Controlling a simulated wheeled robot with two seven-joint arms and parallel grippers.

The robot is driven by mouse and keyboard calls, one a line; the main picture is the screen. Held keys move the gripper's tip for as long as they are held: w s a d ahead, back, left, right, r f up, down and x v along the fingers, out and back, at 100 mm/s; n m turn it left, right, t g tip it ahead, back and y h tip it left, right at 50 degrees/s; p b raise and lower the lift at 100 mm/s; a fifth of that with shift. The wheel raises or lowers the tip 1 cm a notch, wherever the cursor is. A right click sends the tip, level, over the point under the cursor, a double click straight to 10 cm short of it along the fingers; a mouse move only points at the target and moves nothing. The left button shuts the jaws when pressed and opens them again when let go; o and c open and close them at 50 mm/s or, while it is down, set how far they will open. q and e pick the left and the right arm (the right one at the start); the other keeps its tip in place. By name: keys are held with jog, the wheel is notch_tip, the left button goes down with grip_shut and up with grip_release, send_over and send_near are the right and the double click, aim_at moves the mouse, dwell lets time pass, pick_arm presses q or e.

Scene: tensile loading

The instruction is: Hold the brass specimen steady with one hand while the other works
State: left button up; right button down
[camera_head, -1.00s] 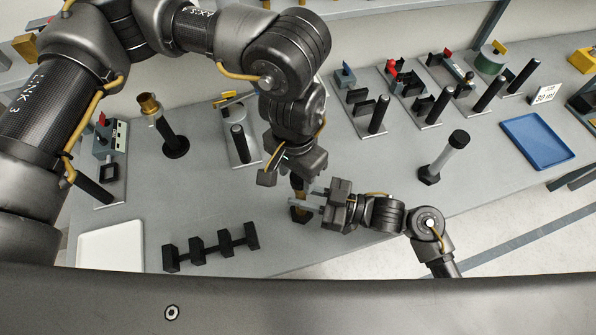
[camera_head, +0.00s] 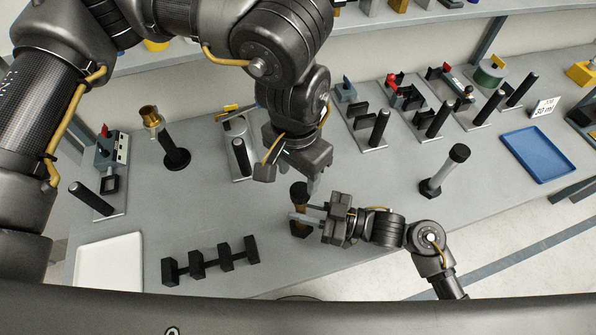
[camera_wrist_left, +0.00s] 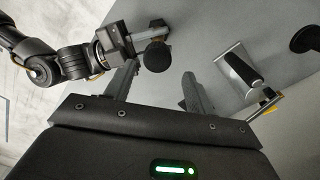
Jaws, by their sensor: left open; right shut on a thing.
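The specimen (camera_head: 300,194) stands upright on the bench, with a dark round top and a dark lower end; its middle is mostly hidden, so little brass shows. My right gripper (camera_head: 305,215) is shut on it from the right side, below the top. In the left wrist view the specimen's dark top (camera_wrist_left: 157,58) sits at the tips of my right gripper (camera_wrist_left: 122,42). My left gripper (camera_head: 297,178) is open and empty, above and just behind the specimen. Its two fingers (camera_wrist_left: 157,88) show apart in the left wrist view, with the specimen's top beyond them.
A black rack (camera_head: 211,260) and a white tray (camera_head: 110,264) lie at the front left. A brass-topped stand (camera_head: 173,150) is behind. A grey cylinder with dark ends (camera_head: 444,171) and a blue tray (camera_head: 538,154) are to the right. Several fixtures line the back.

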aim_at(300, 190)
pick_arm(q)
jog(key=shift+w+d+r+m, duration=0.15)
jog(key=shift+r+m, duration=0.35)
jog(key=shift+m, duration=0.7)
pick_arm(e)
jog(key=shift+r, duration=0.15)
pick_arm(q)
jog(key=m, duration=0.4)
jog(key=shift+r, duration=0.25)
jog(key=m, duration=0.5)
jog(key=shift+r, duration=0.2)
jog(key=m, duration=0.5)
jog(key=shift+r, duration=0.15)
jog(key=m, duration=0.7)
jog(key=shift+r, duration=0.2)
jog(key=m, duration=0.7)
jog(key=shift+r+m, duration=0.1)
jog(key=shift+m, duration=0.2)
jog(key=m, duration=0.7)
jog(key=shift+r, duration=0.1)
jog(key=m, duration=1.2)
jog(key=shift+s, duration=0.2)
jog(key=m, duration=0.5)
jog(key=shift+m, duration=0.4)
jog(key=shift+s+f, duration=0.15)
jog(key=shift+f, duration=3.85)
